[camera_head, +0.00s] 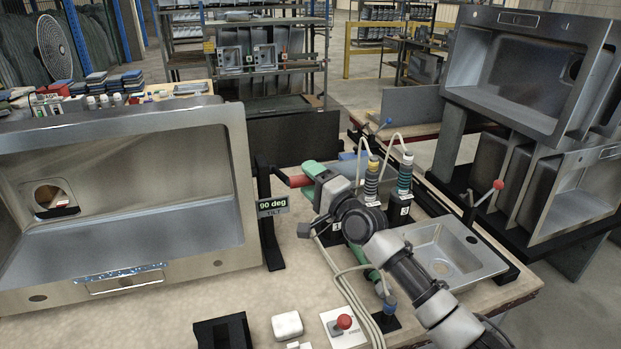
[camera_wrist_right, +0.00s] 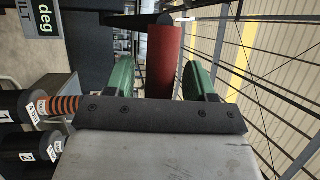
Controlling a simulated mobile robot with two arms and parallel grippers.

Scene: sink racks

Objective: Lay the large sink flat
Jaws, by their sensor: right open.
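The large steel sink (camera_head: 140,262) stands upright on its side at the left of the head view, basin facing me. A black tilt stand beside it carries a label (camera_head: 273,206) reading "90 deg TILT". A red lever handle (camera_head: 297,181) sticks out from this stand toward the right. My right gripper (camera_head: 309,181) is at the handle's free end, its green fingers apart. In the right wrist view, the red handle (camera_wrist_right: 165,62) lies between the open green fingers (camera_wrist_right: 160,78), with a visible gap on each side. My left gripper is not in view.
Numbered bottles with coiled hoses (camera_head: 404,182) stand close behind my right arm. A smaller sink (camera_head: 440,254) lies at the table's right. A red-knobbed switch (camera_head: 344,322) and a white box (camera_head: 287,325) sit at the front. Racked sinks (camera_head: 525,75) stand at the right.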

